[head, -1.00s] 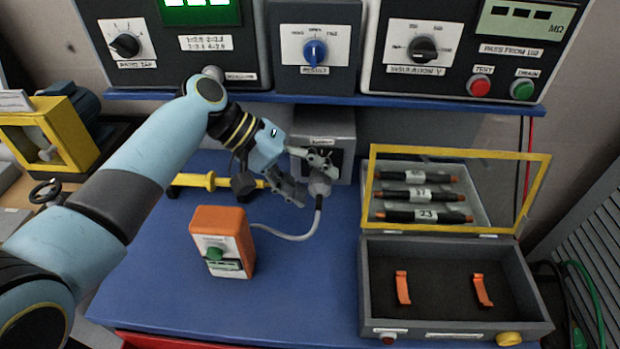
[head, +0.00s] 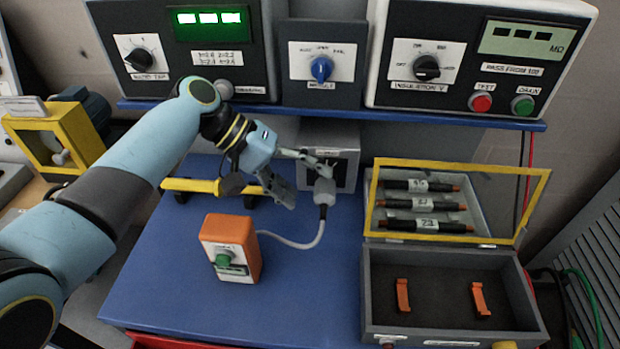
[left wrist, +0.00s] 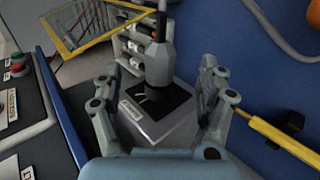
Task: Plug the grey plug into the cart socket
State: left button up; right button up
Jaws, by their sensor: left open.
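The grey plug (head: 323,192) is at the dark front of the grey cart socket box (head: 345,180), its cable running to the orange box. In the left wrist view the plug (left wrist: 158,62) points straight at the dark socket face (left wrist: 160,103) and appears seated in it; its tip is hidden. My left gripper (head: 310,184) is open beside the plug. In the left wrist view its fingers (left wrist: 160,72) stand on either side of the plug, with gaps on both sides. My right gripper is out of view.
The orange box (head: 232,245) stands on the blue cart top (head: 300,300). An open grey case (head: 440,335) with a yellow-framed lid is at the right. Instrument panels (head: 320,60) stand above on a blue shelf.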

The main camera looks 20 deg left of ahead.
pick_arm(q)
jog(key=p+v, duration=0.2)
jog(key=v, duration=0.2)
jog(key=shift+p, duration=0.4)
jog(key=shift+a, duration=0.1)
jog(key=v, duration=1.1)
jog(key=shift+a+r, duration=0.3)
jog(key=shift+s, duration=0.1)
